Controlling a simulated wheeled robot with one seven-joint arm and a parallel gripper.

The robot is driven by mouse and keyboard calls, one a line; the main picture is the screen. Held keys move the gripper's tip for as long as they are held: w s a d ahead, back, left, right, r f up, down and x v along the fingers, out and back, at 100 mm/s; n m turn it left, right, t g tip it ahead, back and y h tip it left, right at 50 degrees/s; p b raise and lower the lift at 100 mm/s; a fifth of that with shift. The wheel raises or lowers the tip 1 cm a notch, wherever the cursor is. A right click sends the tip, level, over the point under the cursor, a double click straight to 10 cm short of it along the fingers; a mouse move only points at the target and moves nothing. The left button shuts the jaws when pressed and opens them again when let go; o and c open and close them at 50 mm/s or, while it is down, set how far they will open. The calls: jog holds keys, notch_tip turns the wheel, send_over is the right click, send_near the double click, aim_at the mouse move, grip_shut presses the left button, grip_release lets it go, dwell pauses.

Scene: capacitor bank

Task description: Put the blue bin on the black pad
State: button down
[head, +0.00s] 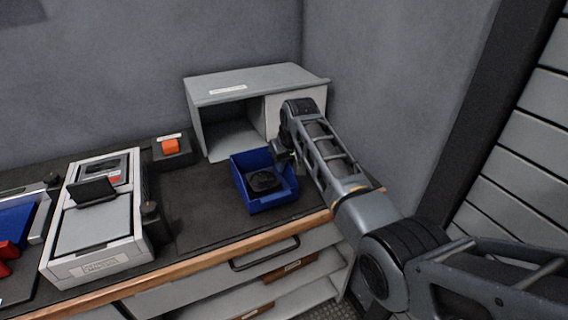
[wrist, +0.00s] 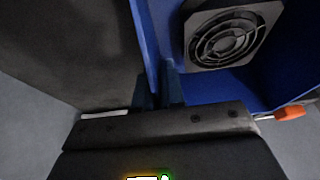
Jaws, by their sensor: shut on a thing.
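The blue bin (head: 266,204) is at the right part of the counter, in front of the grey open-fronted box. A black fan with a round grille (head: 264,180) lies in it; the fan (wrist: 222,35) also shows in the wrist view. My gripper (head: 284,160) is at the bin's right rear side. In the wrist view my gripper's fingers (wrist: 160,88) are shut on a wall of the blue bin (wrist: 215,88). A flat black pad (head: 200,215) covers the counter around and left of the bin. I cannot tell whether the bin touches it.
The grey open-fronted box (head: 245,80) stands close behind the bin, near the wall corner. Drawers with a handle (head: 265,254) lie below.

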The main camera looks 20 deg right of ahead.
jog(key=shift+f, duration=0.25)
jog(key=c, duration=1.2)
grip_release()
jog(key=shift+c, duration=0.2)
jog(key=shift+r, duration=0.25)
jog(key=v, duration=1.2)
jog(key=shift+f, duration=0.1)
